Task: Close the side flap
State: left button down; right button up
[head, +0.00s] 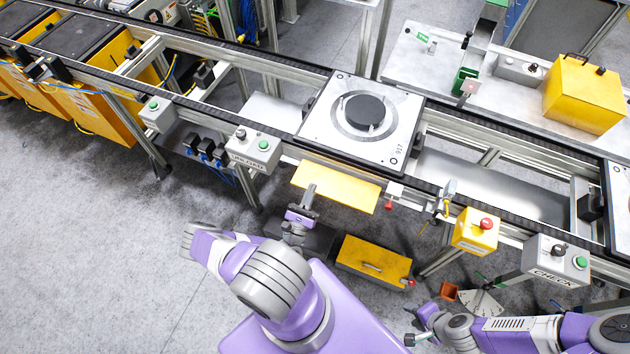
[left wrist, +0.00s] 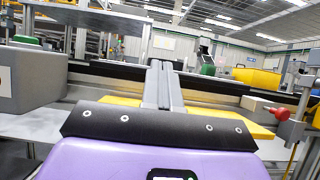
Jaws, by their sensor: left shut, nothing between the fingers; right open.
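The side flap is a yellow plate (head: 345,190) that sticks out from the near side of the conveyor, below the pallet. In the left wrist view the flap (left wrist: 238,125) shows on both sides of my fingers. My left gripper (head: 309,188) is shut and empty, with its fingers over the left part of the flap in the head view. The fingers (left wrist: 162,72) point toward the conveyor; I cannot tell whether they touch the flap. My right gripper (head: 418,338) is open and empty, low at the bottom, away from the flap.
A pallet (head: 318,128) with a black disc sits on the conveyor above the flap. A yellow drawer box (head: 355,264) is below. A grey button box (head: 253,150) is left of the flap; a yellow emergency-stop box (head: 470,236) is right. The floor at left is clear.

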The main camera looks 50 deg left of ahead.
pick_arm(q)
jog(key=shift+s+d+f, duration=0.2)
jog(key=shift+s, duration=0.2)
